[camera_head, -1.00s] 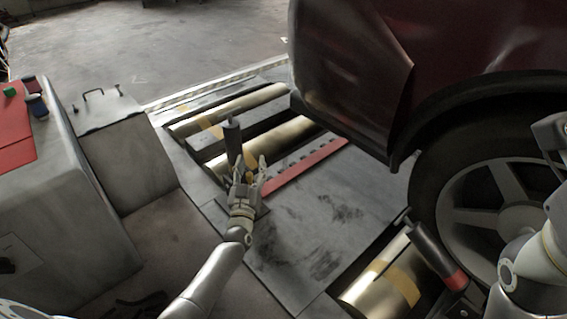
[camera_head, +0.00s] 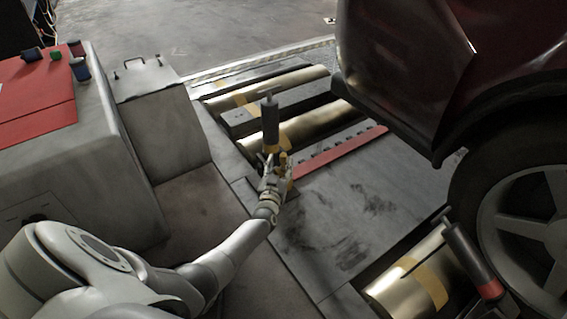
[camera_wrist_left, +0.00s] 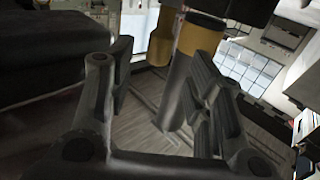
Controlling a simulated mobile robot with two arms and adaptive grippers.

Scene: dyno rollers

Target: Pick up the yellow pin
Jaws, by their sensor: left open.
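The yellow pin (camera_head: 270,127) stands upright beside the rollers in the head view, a dark cylinder with a yellow band low on it. My left gripper (camera_head: 275,162) is at its lower part, partly covering it. In the left wrist view the pin's yellow band (camera_wrist_left: 200,36) and grey shaft show between the spread fingers of my left gripper (camera_wrist_left: 160,82). The fingers are open, with a gap visible on the left side of the shaft. Contact on the right side cannot be told. My right gripper is not in view.
A similar pin with a red band (camera_head: 472,255) leans by the car wheel (camera_head: 530,215) at right. Brass rollers (camera_head: 300,125) lie behind my gripper. A red bar (camera_head: 340,152) runs beside them. A grey cabinet with a red top (camera_head: 35,100) stands at left.

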